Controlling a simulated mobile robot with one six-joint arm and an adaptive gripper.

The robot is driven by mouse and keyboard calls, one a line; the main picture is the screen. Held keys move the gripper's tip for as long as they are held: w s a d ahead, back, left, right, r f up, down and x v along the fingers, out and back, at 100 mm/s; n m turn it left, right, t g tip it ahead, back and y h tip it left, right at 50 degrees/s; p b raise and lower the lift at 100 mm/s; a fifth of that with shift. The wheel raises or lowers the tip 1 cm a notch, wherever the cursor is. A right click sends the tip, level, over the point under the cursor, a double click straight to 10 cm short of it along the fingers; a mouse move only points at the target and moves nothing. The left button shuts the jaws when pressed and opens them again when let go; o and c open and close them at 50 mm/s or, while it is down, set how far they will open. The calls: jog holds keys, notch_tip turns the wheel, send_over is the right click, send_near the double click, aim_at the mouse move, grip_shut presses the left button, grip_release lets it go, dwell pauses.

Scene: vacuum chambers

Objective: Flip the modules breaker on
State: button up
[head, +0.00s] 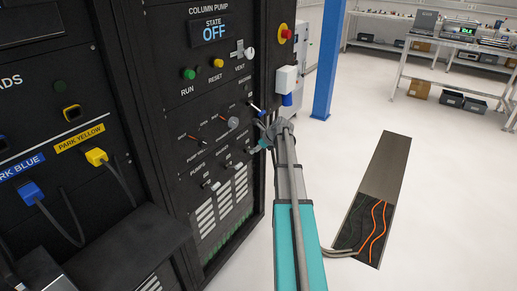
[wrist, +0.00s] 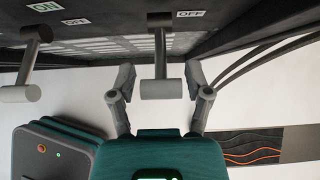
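The black breaker panel (head: 215,130) carries several small switches and labels too small to read surely. My gripper (head: 265,131) is at the panel's right edge, near the switches there. In the wrist view my gripper (wrist: 160,84) is open, with a finger on each side of a grey lever handle (wrist: 161,88). The fingers appear apart from the handle. An OFF label (wrist: 190,13) sits beside that lever's base. Which breaker this is cannot be read. A second grey lever (wrist: 20,93) is at the left, near a green ON label (wrist: 46,7) and another OFF label (wrist: 76,21).
A white box (head: 286,79) is on the cabinet's right side. A blue post (head: 329,60) and benches (head: 440,54) stand beyond. A floor channel with cables (head: 366,228) lies right of my arm; surrounding floor is clear.

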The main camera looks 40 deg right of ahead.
jog(key=shift+o, duration=0.4)
jog(key=shift+s+d, duration=0.1)
jog(key=shift+s, duration=0.1)
